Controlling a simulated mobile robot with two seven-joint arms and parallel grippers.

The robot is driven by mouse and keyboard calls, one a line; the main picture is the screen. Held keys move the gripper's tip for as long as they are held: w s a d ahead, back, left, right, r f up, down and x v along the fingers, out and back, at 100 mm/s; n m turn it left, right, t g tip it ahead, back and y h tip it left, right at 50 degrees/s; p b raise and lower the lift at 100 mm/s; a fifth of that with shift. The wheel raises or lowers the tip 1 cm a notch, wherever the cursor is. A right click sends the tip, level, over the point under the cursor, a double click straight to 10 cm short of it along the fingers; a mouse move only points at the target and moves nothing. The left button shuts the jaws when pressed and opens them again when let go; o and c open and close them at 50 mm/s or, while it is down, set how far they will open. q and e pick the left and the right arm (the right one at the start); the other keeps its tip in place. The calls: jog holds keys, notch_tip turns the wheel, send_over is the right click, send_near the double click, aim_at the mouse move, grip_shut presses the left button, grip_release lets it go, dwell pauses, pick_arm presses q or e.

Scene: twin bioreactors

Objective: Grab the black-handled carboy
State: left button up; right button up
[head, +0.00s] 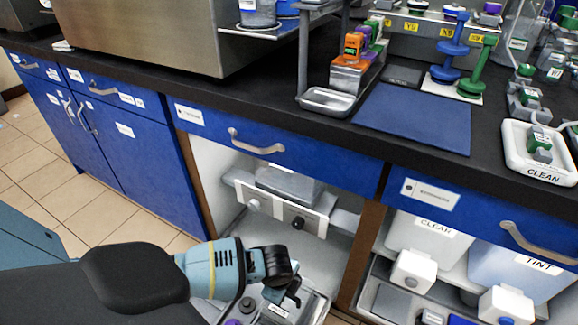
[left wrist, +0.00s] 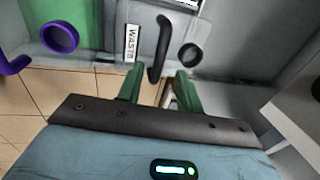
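The black handle (left wrist: 162,45), a curved hook, rises from a grey carboy (left wrist: 145,42) with a WASTE label in the left wrist view. A black ring (left wrist: 187,54) is beside it on the same grey face. My left gripper (left wrist: 157,88) is open, its two green fingers on either side of the handle's lower end. A gap shows around the handle; I cannot tell if either finger touches it. In the head view my left gripper (head: 287,290) is low, at the open cabinet, and partly hides the carboy. My right gripper is not in view.
A green container (left wrist: 80,18) with a purple ring (left wrist: 60,37) and purple handle (left wrist: 12,66) stands left of the carboy. A cabinet shelf holds a box with knobs (head: 285,205). The black counter (head: 270,100) is above.

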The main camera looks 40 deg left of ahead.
aim_at(288, 300)
pick_arm(q)
jog(key=shift+w+f+b, duration=0.25)
jog(key=shift+f+b, duration=0.55)
jog(key=shift+f, duration=0.65)
jog(key=shift+w+f+b, duration=0.2)
jog(key=shift+f+b, duration=0.55)
jog(key=shift+f, duration=0.65)
jog(key=shift+r, duration=0.1)
jog(key=shift+c, duration=0.5)
grip_shut()
